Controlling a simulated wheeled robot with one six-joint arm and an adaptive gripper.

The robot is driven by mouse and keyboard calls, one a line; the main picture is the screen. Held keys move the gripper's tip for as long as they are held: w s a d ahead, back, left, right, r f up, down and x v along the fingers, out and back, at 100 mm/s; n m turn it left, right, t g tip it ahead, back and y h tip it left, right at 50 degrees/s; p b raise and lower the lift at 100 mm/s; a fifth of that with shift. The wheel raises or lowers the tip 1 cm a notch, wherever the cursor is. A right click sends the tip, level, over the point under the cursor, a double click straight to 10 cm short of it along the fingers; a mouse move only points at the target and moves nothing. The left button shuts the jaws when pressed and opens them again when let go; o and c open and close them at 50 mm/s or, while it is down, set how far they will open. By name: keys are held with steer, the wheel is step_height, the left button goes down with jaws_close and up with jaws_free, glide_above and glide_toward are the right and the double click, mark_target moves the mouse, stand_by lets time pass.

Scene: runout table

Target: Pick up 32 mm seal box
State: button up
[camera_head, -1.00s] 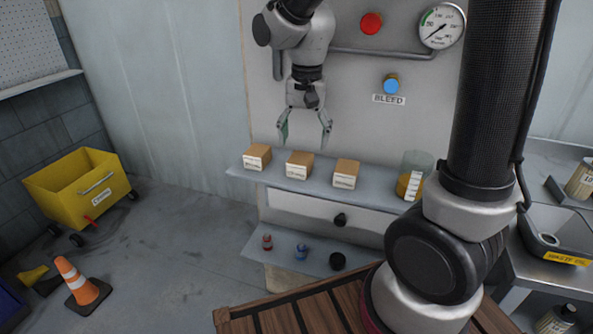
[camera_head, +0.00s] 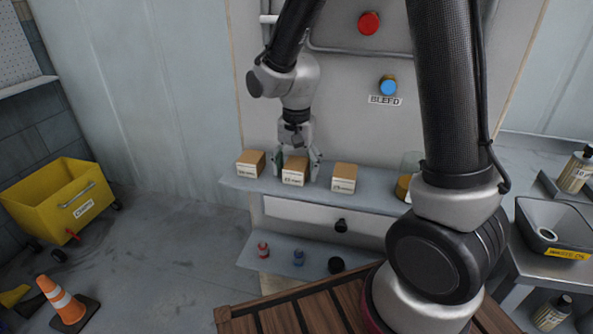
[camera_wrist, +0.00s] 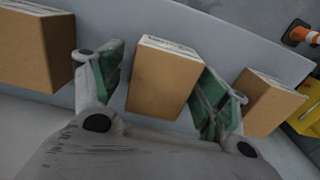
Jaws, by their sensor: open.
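Three cardboard seal boxes with white label bands stand in a row on the grey shelf (camera_head: 385,201): a left box (camera_head: 250,163), a middle box (camera_head: 294,172) and a right box (camera_head: 343,178). The printed sizes are too small to read surely, so I cannot tell which is 32 mm. My gripper (camera_head: 297,168) is open, pointing down, with its fingers on either side of the middle box. In the wrist view the middle box (camera_wrist: 162,82) lies between the green-padded fingers, with no clear grip. The neighbouring boxes (camera_wrist: 30,50) (camera_wrist: 267,101) stand outside the fingers.
A glass beaker with amber liquid (camera_head: 404,186) stands right of the boxes. A lower ledge holds a red item (camera_head: 263,250), a blue item (camera_head: 298,258) and a black one (camera_head: 336,265). The panel with red button (camera_head: 369,23) and blue BLEED knob (camera_head: 388,86) rises behind.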

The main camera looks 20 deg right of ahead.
steer(key=c, duration=1)
steer(key=shift+c, duration=0.2)
steer(key=shift+r, duration=0.15)
